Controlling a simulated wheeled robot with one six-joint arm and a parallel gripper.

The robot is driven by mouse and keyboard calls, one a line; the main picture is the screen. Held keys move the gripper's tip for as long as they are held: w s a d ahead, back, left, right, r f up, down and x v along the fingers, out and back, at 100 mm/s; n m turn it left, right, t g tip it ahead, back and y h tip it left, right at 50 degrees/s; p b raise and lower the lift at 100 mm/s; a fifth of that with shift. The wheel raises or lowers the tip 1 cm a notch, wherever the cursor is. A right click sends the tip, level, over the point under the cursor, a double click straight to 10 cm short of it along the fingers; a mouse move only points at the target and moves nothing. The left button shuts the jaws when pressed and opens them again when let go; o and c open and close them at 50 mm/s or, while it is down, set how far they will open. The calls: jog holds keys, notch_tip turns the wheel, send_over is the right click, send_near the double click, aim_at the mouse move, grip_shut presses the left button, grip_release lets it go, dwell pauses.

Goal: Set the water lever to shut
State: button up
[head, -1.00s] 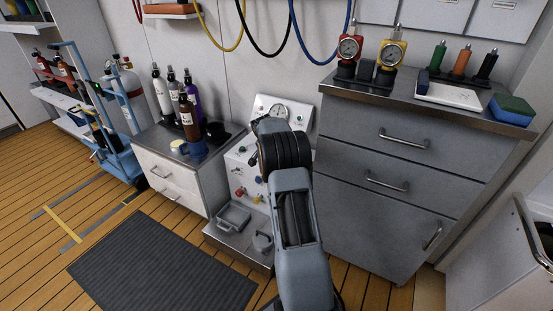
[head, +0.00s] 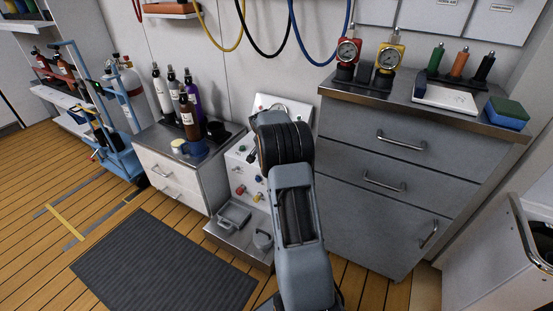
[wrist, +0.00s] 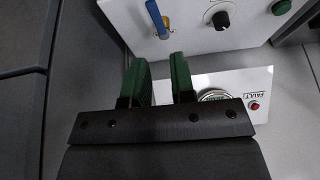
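The white fill panel (head: 236,158) stands low between the two cabinets in the head view, partly hidden by my arm. Small coloured controls show on its front, including a red one (head: 240,190) and a yellow one (head: 259,197). In the wrist view, a blue lever (wrist: 155,18) sits on a white panel face near the top, beyond my fingertips. I cannot read a label that marks it as the water lever. My gripper (wrist: 160,78) has its green-padded fingers apart with nothing between them. It is hidden behind my arm in the head view.
A black knob (wrist: 221,20) and a green button (wrist: 281,7) are right of the blue lever. A gauge and a red button (wrist: 255,105) marked FAULT are on another panel face. A grey cabinet (head: 370,200) stands close on the right. A dark mat (head: 160,262) lies on the floor.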

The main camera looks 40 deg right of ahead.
jog(key=s+f, duration=0.1)
jog(key=f, duration=0.2)
jog(key=s+d+f+t+p, duration=0.1)
jog(key=s+f, duration=0.1)
jog(key=f, duration=0.2)
jog(key=s+d+f+t+p, duration=0.1)
jog(key=s+f, duration=0.1)
jog(key=f, duration=0.1)
jog(key=shift+d+f+n, duration=0.25)
jog(key=shift+f+n, duration=0.1)
jog(key=shift+n, duration=0.05)
grip_shut()
jog(key=s+d+f+m+t+p, duration=0.1)
jog(key=s+f+m+t+p, duration=0.25)
jog(key=f+t, duration=0.3)
jog(key=s+a+r+m+t+p, duration=0.1)
jog(key=s+a+r+m+t, duration=0.1)
jog(key=s+r+m+t, duration=0.4)
jog(key=f+b+x, duration=0.1)
jog(key=b+x, duration=0.1)
jog(key=x, duration=1)
jog(key=shift+a+n+t, duration=0.15)
jog(key=shift+n+t, duration=0.3)
